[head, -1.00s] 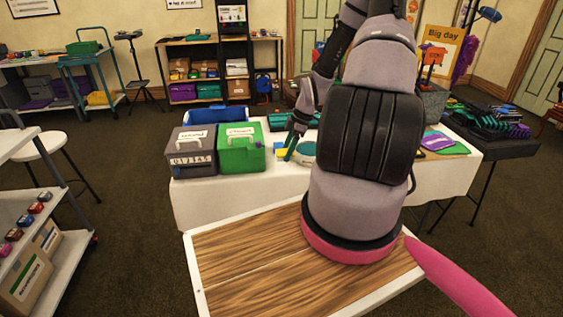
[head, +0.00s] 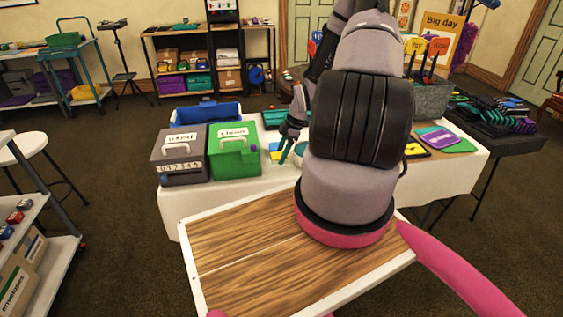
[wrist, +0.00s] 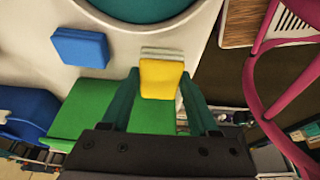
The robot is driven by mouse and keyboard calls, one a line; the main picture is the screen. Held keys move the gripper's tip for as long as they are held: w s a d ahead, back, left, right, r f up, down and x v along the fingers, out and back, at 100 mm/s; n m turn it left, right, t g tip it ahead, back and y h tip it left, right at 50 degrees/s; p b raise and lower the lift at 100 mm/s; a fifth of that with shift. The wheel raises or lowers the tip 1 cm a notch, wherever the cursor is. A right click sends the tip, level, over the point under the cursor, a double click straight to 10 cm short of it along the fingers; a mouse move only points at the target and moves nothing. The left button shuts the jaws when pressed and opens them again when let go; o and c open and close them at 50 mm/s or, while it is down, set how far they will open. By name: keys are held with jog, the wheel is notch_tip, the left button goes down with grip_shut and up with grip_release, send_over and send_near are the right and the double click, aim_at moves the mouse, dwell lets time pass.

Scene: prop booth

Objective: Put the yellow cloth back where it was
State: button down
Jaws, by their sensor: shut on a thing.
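My gripper (wrist: 160,76) has teal fingers and is shut on the yellow cloth (wrist: 161,80), which shows as a small folded block between the fingertips in the wrist view. A pale layered edge (wrist: 162,53) shows just behind it; I cannot tell if they touch. In the head view my gripper (head: 284,154) is low over the white table, right of the green box (head: 235,160) labelled "clean". A blue folded cloth (wrist: 80,47) lies left of the yellow one in the wrist view. My arm hides part of the table.
A grey box (head: 180,163) labelled "used" stands left of the green box, with a blue bin (head: 205,112) behind. A round teal-lined bowl (wrist: 135,8) is close to my gripper. A grey basket (head: 430,98) and coloured mats (head: 443,139) are at the right of the white-covered table (head: 200,202).

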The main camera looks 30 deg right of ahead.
jog(key=shift+f, duration=1.8)
jog(key=shift+f, duration=0.1)
jog(key=shift+c, duration=0.7)
grip_release()
jog(key=v, duration=1.2)
